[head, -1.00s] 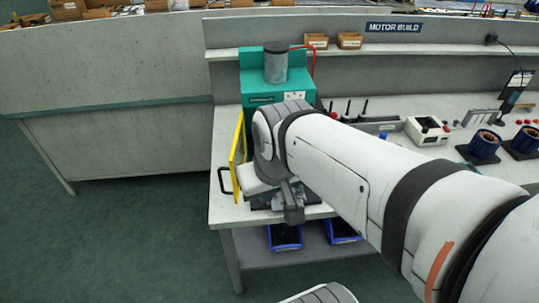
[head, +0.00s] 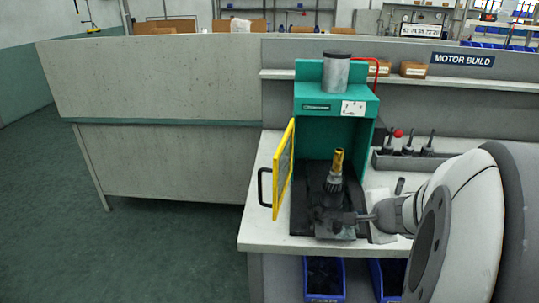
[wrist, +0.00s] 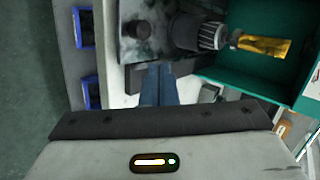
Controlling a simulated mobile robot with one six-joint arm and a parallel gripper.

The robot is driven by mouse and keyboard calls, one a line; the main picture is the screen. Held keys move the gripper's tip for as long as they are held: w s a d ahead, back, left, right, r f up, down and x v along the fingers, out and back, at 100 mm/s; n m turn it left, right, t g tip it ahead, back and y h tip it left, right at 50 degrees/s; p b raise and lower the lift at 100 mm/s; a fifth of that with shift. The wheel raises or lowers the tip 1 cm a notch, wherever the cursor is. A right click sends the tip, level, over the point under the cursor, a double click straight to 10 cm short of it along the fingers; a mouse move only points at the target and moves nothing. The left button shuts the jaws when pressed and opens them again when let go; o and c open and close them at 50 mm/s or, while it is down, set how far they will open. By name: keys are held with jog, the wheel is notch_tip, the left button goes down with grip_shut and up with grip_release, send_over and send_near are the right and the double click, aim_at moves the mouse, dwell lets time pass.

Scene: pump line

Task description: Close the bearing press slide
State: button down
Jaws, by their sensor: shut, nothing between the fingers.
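The bearing press (head: 337,105) is a green housing with a grey cylinder on top and an open front. Its slide (head: 335,232), a dark plate, sticks out at the front of the press. A dark fixture (head: 331,195) with a brass-coloured sleeve (head: 338,162) stands upright on it. In the wrist view the slide's grey plate (wrist: 128,52) carries a black knob (wrist: 137,33). My gripper (head: 364,217) is shut and empty at the right side of the slide front. Its blue-grey fingers (wrist: 158,72) reach the plate's edge in the wrist view; contact is unclear.
A tool rack (head: 405,160) is to the right. Blue bins (head: 324,280) sit below the bench. The floor at left is clear.

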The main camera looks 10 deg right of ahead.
aim_at(334, 206)
jog(key=b+x, duration=0.3)
jog(key=x, duration=0.5)
jog(key=shift+w+a+f, duration=0.1)
jog(key=shift+w+f, duration=0.05)
jog(key=shift+f, duration=0.15)
jog(key=w, duration=0.3)
jog(key=shift+w+f+p, duration=0.1)
jog(key=shift+w+p, duration=0.2)
jog(key=shift+w, duration=0.6)
